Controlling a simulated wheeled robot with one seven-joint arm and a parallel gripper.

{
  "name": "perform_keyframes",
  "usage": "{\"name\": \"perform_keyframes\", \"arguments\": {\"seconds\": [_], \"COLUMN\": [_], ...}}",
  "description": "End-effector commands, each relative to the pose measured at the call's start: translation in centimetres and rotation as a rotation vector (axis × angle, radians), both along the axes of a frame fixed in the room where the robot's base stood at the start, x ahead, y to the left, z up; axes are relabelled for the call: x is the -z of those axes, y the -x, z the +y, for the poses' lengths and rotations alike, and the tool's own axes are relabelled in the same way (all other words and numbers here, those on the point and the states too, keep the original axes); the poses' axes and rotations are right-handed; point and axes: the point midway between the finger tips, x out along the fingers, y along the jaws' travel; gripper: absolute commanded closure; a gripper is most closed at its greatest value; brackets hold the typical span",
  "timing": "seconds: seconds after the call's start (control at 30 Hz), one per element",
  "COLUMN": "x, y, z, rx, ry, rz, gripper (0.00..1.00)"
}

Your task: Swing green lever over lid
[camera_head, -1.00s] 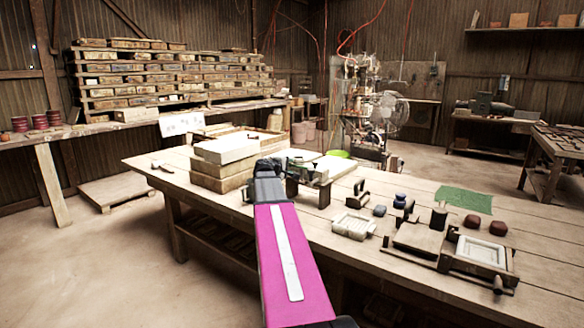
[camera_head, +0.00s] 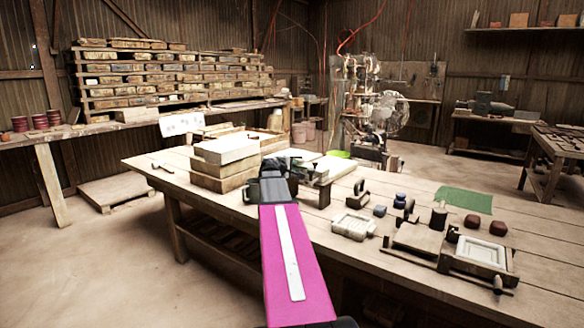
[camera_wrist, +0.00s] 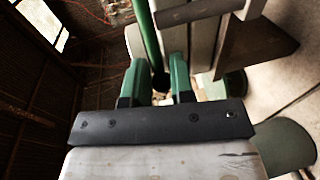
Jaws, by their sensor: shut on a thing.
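In the wrist view, my gripper (camera_wrist: 157,88) has two green fingers, closed around the end of the green lever (camera_wrist: 147,35). The lever runs as a green rod from the top edge down to between the fingers, where a dark round end shows. Grey bars of the press (camera_wrist: 203,45) lie just right of the lever. In the head view my gripper is at the press (camera_head: 322,172) on the long table, and my own arm hides the lever. I cannot make out the lid clearly.
A white mould (camera_head: 353,226), a tile frame (camera_head: 482,252), dark red lumps (camera_head: 498,228) and a green mat (camera_head: 463,200) lie to the right.

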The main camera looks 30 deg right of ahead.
Motion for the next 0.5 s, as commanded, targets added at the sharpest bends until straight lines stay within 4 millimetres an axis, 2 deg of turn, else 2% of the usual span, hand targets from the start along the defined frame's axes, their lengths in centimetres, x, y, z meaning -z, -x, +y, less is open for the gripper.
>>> {"name": "perform_keyframes", "arguments": {"seconds": [0.2,0.47,0.5], "x": [0.06,0.07,0.07], "y": [0.44,0.35,0.35], "z": [0.32,0.35,0.35], "rx": [-0.084,-0.09,-0.09], "ry": [0.0,0.0,0.0], "rz": [0.0,-0.001,-0.001], "gripper": [1.0,1.0,0.74]}}
